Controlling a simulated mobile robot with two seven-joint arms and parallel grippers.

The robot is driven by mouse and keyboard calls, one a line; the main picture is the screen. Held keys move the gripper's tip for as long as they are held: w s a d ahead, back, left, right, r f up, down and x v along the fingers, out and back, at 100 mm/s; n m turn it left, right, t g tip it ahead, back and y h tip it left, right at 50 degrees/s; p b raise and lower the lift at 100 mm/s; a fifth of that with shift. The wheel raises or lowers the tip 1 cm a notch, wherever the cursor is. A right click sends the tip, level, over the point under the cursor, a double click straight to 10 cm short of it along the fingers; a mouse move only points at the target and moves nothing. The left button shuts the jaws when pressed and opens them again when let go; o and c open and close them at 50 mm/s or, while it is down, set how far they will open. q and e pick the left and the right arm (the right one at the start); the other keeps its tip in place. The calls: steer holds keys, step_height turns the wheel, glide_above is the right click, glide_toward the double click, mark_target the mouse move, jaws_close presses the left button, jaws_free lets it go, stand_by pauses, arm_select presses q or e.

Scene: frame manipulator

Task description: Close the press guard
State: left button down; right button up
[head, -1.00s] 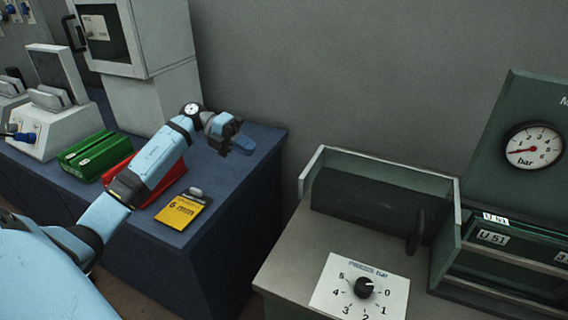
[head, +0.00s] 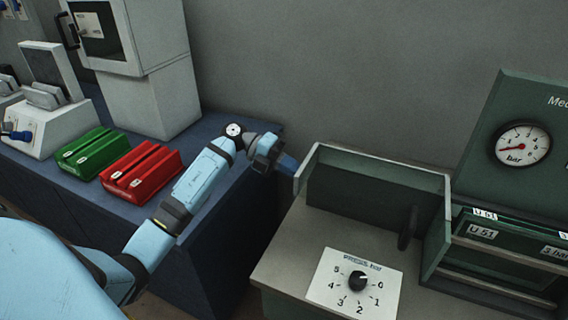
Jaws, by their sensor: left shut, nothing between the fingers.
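The press unit (head: 275,268) is a grey bench with a pale dial plate marked "PRESS bar" and a black knob (head: 357,280). Behind the dial stands a grey-green frame (head: 380,166) with pale side walls around a dark panel (head: 352,196), which I take to be the guard. A dark upright handle (head: 408,228) is at the panel's right end. I cannot tell how far the guard is open. My left gripper (head: 288,164) is shut and empty, just left of the frame's left wall (head: 306,170). Whether it touches the wall is unclear. My right gripper is not in view.
A dark blue bench on the left holds a red block (head: 142,172), a green block (head: 88,152) and a white cabinet (head: 133,40). A green unit with a bar gauge (head: 522,145) stands right of the press. A gap separates the two benches.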

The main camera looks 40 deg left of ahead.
arm_select(q)
steer(key=shift+d, duration=0.1)
steer(key=w+d+p, duration=0.3)
steer(key=w+d, duration=0.1)
steer(key=d, duration=1.2)
steer(key=w+d+p, duration=0.3)
steer(key=w+d, duration=0.1)
steer(key=d, duration=1.3)
steer(key=shift+d, duration=0.15)
